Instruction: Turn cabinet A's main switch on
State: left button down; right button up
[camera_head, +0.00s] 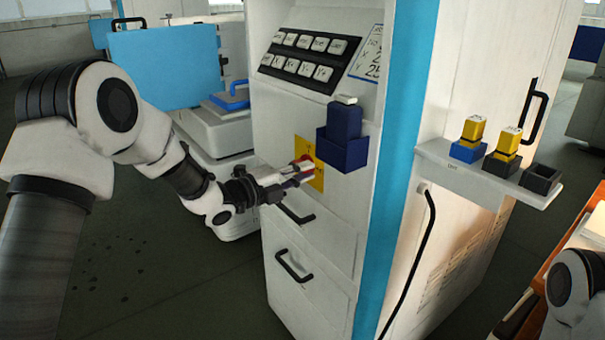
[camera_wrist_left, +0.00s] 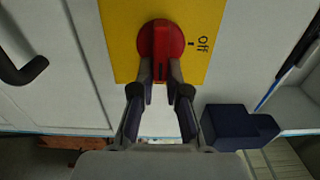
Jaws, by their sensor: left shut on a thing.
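The main switch is a red rotary knob (camera_wrist_left: 160,38) on a yellow plate (camera_wrist_left: 119,45) on cabinet A's front. In the left wrist view its handle points down the picture, and the word "Off" with a small dark mark is to its right. My left gripper (camera_wrist_left: 161,88) is shut on the red handle. In the head view the yellow plate (camera_head: 318,181) sits mid-front on the white cabinet (camera_head: 340,220), with my left gripper (camera_head: 297,171) in front of it, hiding most of the knob. My right gripper is out of view.
A dark blue box (camera_head: 342,152) juts out right beside the switch plate. Above is a black key panel (camera_head: 303,54). Black drawer handles (camera_head: 295,266) are below. A side shelf (camera_head: 480,172) carries yellow-topped blocks. Open floor (camera_head: 150,270) lies left.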

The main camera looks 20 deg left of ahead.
pick_arm(q)
jog(key=shift+f, duration=0.2)
jog(key=c, duration=1.2)
grip_release()
jog(key=shift+r, duration=0.1)
jog(key=shift+s, duration=0.1)
jog(key=v, duration=1.2)
